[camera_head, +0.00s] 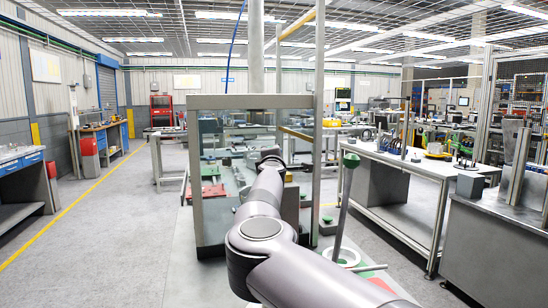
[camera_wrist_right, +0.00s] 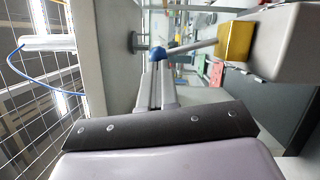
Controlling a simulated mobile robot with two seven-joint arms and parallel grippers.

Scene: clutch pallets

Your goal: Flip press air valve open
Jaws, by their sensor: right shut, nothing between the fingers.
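In the right wrist view, a blue rounded valve body (camera_wrist_right: 157,53) sits just beyond my fingertips. A grey lever (camera_wrist_right: 192,47) runs from it toward a yellow block (camera_wrist_right: 236,40). My right gripper (camera_wrist_right: 157,66) is shut and empty, its fingers pointing at the blue part. The tips are very close to it; I cannot tell whether they touch. In the head view my right arm reaches from the bottom right to the glass-sided press enclosure (camera_head: 196,190). My wrist hides the valve there. My left gripper is not in view.
A green-knobbed lever (camera_head: 350,160) rises right of my arm, near a white ring (camera_head: 340,257). A workbench (camera_head: 395,180) stands to the right. A blue hose (camera_wrist_right: 14,62) hangs at the left in the wrist view. The floor to the left is clear.

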